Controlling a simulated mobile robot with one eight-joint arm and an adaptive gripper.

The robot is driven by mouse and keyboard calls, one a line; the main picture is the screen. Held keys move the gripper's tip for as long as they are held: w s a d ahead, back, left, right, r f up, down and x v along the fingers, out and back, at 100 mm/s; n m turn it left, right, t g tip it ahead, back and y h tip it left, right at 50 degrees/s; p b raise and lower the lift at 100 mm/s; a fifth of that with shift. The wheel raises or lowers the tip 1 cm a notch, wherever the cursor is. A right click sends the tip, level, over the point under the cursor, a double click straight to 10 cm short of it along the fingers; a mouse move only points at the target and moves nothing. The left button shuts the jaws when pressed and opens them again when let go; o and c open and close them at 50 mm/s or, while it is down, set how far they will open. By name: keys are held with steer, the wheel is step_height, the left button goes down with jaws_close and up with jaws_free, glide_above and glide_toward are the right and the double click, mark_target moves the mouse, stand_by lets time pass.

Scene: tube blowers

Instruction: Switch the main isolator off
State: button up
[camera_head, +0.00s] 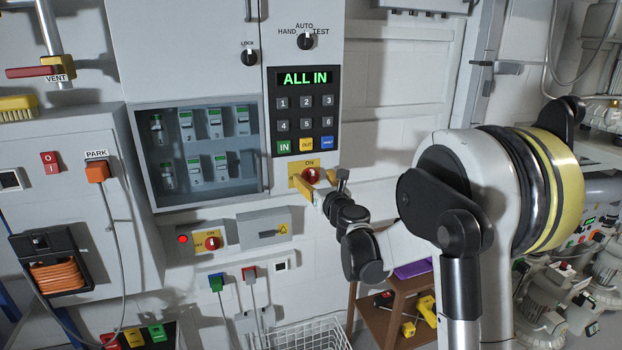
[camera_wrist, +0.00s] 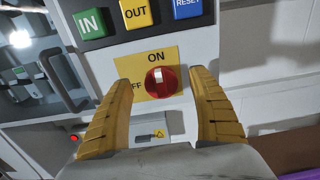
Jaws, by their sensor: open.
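A red rotary isolator knob (camera_head: 310,175) sits on a yellow plate marked ON, below the keypad. In the wrist view, the red knob (camera_wrist: 162,82) has a white mark pointing up towards ON; OFF is at its left. My gripper (camera_head: 320,184) is at this knob. In the wrist view, my gripper (camera_wrist: 160,80) is open, with one yellow finger on each side of the knob and a visible gap on both sides. I cannot tell how far the fingertips are from the panel. A second red knob on a yellow plate (camera_head: 209,241) is lower left.
The keypad panel (camera_head: 306,110) reads ALL IN. A grey box (camera_head: 263,228) lies just below the knob. A brown shelf (camera_head: 385,325) and a wire basket (camera_head: 305,335) stand below.

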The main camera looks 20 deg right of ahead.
steer(key=shift+w, duration=1.35)
steer(key=c, duration=1.2)
